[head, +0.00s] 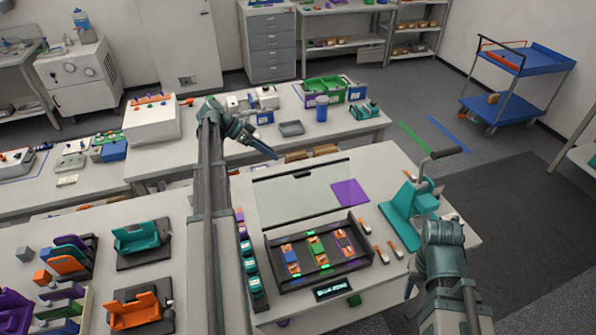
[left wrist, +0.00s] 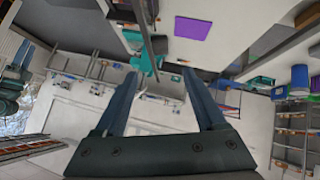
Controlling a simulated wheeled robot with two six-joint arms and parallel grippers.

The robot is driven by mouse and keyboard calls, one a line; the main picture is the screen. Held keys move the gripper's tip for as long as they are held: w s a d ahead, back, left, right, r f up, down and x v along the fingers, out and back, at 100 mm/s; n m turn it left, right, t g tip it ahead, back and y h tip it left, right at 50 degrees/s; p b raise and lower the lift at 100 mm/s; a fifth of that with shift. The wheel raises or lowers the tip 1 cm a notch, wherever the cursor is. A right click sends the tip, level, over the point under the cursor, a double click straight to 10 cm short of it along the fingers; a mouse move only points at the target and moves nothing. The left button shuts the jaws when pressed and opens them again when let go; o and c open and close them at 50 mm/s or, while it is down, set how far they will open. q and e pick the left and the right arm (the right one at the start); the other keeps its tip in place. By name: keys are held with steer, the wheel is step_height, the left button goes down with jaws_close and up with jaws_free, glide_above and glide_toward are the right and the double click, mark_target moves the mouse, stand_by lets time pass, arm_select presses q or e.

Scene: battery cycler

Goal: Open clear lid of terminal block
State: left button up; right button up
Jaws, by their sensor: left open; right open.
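The terminal block (head: 273,262) is a black tray on the white bench, holding blue, green and purple pieces on orange plates. Its clear lid (head: 300,200) appears raised behind the tray, with a dark top edge and a small dark tab. My left gripper (head: 272,155) is open and empty, beyond and above the lid's top edge, apart from it as far as I can tell. Its fingers also show in the left wrist view (left wrist: 160,73) with nothing between them. My right gripper (head: 410,286) is to the right of the terminal block, low near the bench, mostly hidden by its arm.
A teal press (head: 402,209) with a dark lever stands right of the block. A purple square (head: 350,193) lies behind the tray. Small orange-and-white pieces lie between tray and press. Teal-lidded bottles (head: 254,283) line the left side. A back bench holds bins and a blue container (head: 321,108).

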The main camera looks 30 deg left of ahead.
arm_select(q)
steer(key=b+x, duration=0.7)
steer(key=x, duration=0.5)
steer(key=shift+a+f+b, duration=0.1)
steer(key=shift+f+b, duration=0.1)
steer(key=shift+b, duration=0.1)
steer(key=shift+w+d+f, duration=0.25)
steer(key=shift+w+d, duration=0.05)
steer(key=shift+d, duration=0.05)
jaws_close()
steer(key=shift+r, duration=0.1)
stand_by(0.5)
